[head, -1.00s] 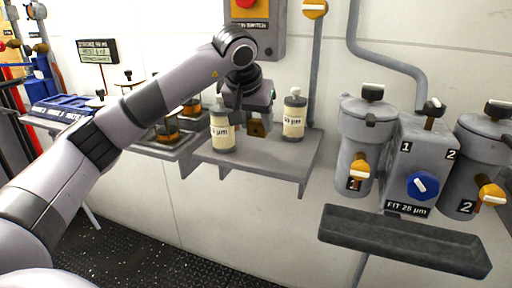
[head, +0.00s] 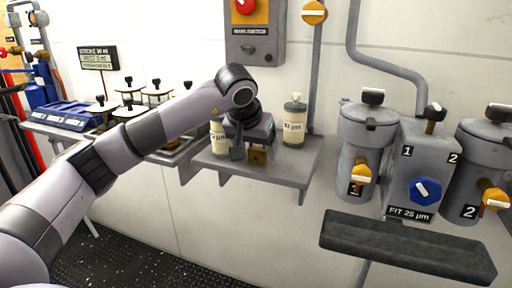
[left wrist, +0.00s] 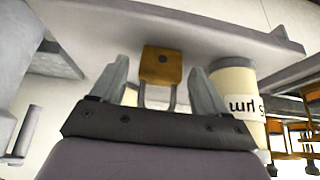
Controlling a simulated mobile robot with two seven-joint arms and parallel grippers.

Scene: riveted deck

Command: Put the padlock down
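The brass padlock (head: 257,155) is at the grey wall shelf (head: 285,165), between two labelled bottles. In the left wrist view the padlock (left wrist: 161,64) shows its square body against the shelf surface, with the shackle toward my gripper. My left gripper (head: 243,146) is low over the shelf beside the padlock. In the left wrist view the gripper's fingers (left wrist: 160,75) stand on either side of the padlock, with a visible gap at each side, so it is open. My right gripper is not in view.
The left bottle (head: 217,135) is close beside my gripper and partly hidden by it; the right bottle (head: 294,120) stands farther back. Filter housings (head: 365,140) and a dark grey trough (head: 405,248) are at the right. The shelf's right part is clear.

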